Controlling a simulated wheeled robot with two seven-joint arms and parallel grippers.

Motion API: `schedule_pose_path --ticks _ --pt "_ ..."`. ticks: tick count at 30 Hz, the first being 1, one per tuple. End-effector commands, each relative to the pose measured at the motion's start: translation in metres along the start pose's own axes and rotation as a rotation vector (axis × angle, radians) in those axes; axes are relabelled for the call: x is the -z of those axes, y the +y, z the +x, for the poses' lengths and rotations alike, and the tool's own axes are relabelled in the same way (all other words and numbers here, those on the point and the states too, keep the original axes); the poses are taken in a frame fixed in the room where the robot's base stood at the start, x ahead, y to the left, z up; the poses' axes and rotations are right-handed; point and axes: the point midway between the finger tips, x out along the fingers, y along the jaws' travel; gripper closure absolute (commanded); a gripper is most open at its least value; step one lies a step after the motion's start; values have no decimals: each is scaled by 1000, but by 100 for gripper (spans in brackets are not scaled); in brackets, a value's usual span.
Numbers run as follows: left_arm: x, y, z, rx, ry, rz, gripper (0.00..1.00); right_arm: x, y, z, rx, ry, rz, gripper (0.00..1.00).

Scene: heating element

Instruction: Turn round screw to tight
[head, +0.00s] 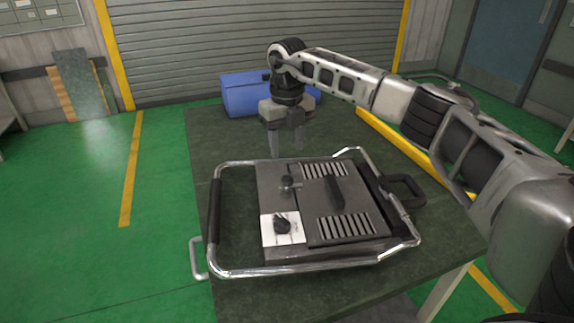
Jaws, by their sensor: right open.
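The heating element (285,190) is a dark grey box with vents, set inside a chrome tube frame on the table. A small round screw with a knob-like head (287,184) sits on its top, left of centre. A black dial (282,224) sits on a white plate at its front left. My right gripper (287,148) points down just behind the box's back edge, its two fingers apart and empty. It is apart from the round screw. My left gripper is not in view.
The dark green table (237,308) has free room at its front and back. A blue box (242,96) stands at the back behind my right gripper. Black handles (214,210) and a right-side handle (408,188) stick out from the frame.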

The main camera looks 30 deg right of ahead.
Motion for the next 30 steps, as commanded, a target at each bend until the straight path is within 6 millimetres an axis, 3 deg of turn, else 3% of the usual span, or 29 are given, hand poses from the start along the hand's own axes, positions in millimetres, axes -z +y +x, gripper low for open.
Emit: schedule_pose_path --ticks 4,10,16,30 --pt "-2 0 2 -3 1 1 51 -1 0 -35 -2 -5 1 52" --pt "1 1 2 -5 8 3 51 -1 0 -64 -1 -2 1 52" --pt "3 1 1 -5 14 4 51 0 0 -73 -1 0 1 52" --pt "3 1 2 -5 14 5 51 0 0 -72 -1 0 1 52"
